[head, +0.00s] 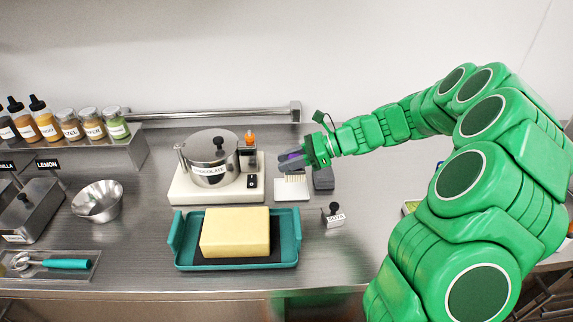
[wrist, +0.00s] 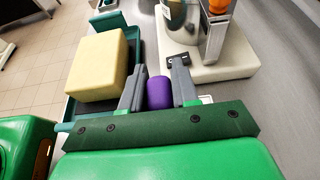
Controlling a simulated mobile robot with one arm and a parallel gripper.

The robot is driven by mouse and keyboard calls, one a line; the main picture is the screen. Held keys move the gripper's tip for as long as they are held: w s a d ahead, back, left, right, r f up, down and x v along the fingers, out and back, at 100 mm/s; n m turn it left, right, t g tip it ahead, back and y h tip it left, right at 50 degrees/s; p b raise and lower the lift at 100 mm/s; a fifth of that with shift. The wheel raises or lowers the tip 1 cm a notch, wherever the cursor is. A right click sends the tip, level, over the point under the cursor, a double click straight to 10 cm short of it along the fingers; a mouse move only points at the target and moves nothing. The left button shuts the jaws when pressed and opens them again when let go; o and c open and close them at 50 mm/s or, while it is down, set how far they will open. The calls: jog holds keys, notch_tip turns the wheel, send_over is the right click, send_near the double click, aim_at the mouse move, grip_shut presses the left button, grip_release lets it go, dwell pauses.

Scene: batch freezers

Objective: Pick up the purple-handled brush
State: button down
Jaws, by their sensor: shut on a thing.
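The purple-handled brush (wrist: 159,92) shows in the wrist view as a purple handle between the two grey fingers of my gripper (wrist: 158,88). In the head view my gripper (head: 293,160) is shut on the handle, with a bit of purple showing between the fingers. Pale bristles (head: 295,178) show just below the fingers, over a small white tray (head: 292,190). I cannot tell whether the bristles touch the tray. Most of the handle is hidden by the fingers.
A steel pot labelled chocolate (head: 211,160) stands on a cream base (head: 185,190) left of my gripper. A teal tray (head: 180,250) holds a yellow block (head: 236,232) in front. A small stamp-like tag (head: 334,216) stands to the right. A steel rail (head: 210,113) runs behind.

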jog(key=s+d+r, duration=0.1)
jog(key=s+r, duration=0.4)
jog(key=s, duration=0.5)
jog(key=shift+d+r, duration=0.2)
jog(key=shift+d, duration=0.2)
